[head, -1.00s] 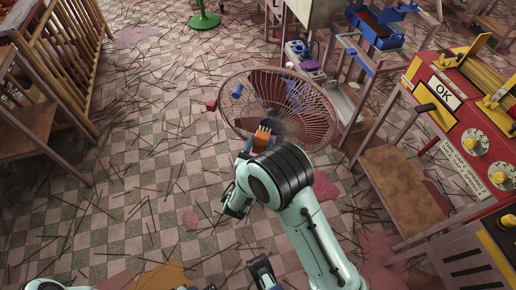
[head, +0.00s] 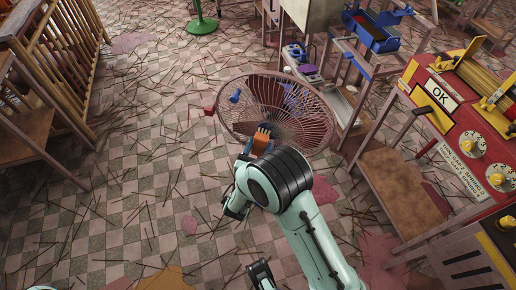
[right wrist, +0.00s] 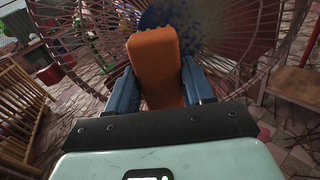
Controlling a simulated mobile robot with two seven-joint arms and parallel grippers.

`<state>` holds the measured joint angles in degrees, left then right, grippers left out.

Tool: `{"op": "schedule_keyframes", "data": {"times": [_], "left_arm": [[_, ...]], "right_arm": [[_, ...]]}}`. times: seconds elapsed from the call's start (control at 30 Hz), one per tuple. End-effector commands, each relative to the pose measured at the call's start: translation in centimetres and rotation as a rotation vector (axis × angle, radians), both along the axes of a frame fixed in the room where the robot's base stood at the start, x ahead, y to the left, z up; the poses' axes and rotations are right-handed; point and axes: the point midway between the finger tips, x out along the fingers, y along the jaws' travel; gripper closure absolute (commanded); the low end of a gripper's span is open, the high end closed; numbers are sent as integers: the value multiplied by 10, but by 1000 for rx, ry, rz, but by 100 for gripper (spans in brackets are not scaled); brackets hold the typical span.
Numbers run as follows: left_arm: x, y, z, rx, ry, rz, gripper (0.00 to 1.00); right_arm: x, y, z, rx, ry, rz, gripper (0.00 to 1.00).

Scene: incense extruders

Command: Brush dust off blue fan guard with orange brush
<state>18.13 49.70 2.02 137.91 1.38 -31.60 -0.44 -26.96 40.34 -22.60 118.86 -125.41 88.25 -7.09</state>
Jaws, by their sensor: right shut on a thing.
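The fan guard (head: 320,125) is a large round wire cage standing on the floor ahead. Contact between bristles and guard cannot be told.
A red machine (head: 465,120) with yellow knobs and a wooden table (head: 395,185) stand to the right. A blue bin (head: 372,32) is on a rack behind. A wooden railing (head: 55,60) is at left. Sticks litter the checkered floor (head: 130,190).

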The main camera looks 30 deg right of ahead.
Motion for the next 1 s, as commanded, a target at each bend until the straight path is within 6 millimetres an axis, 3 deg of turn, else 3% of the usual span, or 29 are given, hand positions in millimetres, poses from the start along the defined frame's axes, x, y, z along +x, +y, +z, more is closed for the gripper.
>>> {"op": "schedule_keyframes", "data": {"times": [0.53,1.0], "left_arm": [[0,0,0,0,0,0,57],[0,0,13,0,-5,0,57]], "right_arm": [[6,-7,1,-1,-1,0,72],[-22,-30,1,-1,0,-1,72]]}}
